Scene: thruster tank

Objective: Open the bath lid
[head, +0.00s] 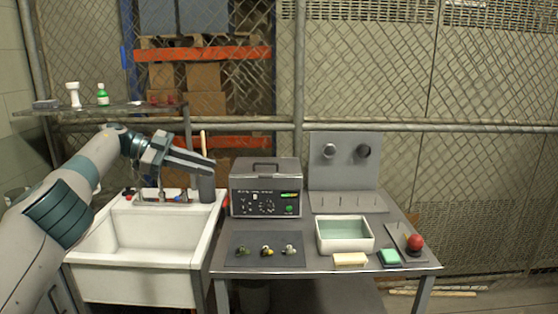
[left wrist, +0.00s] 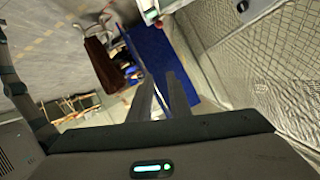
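The bath (head: 265,203) is a grey box with a control panel and a green display, standing at the back left of the steel table. Its lid (head: 265,167) lies flat and closed on top, with a dark handle (head: 265,164) across it. My left gripper (head: 212,167) is left of the bath, over the right side of the sink, apart from the lid. In the left wrist view its two fingers (left wrist: 160,75) stand apart with nothing visible between them. My right gripper is not in view.
A white sink (head: 150,245) stands left of the table. A dark grey cup (head: 207,188) with a pale stick is just under my gripper. Right of the bath are a grey pegged stand (head: 345,160) and a tray of greenish liquid (head: 345,247). Small parts lie on a mat (head: 240,260) in front.

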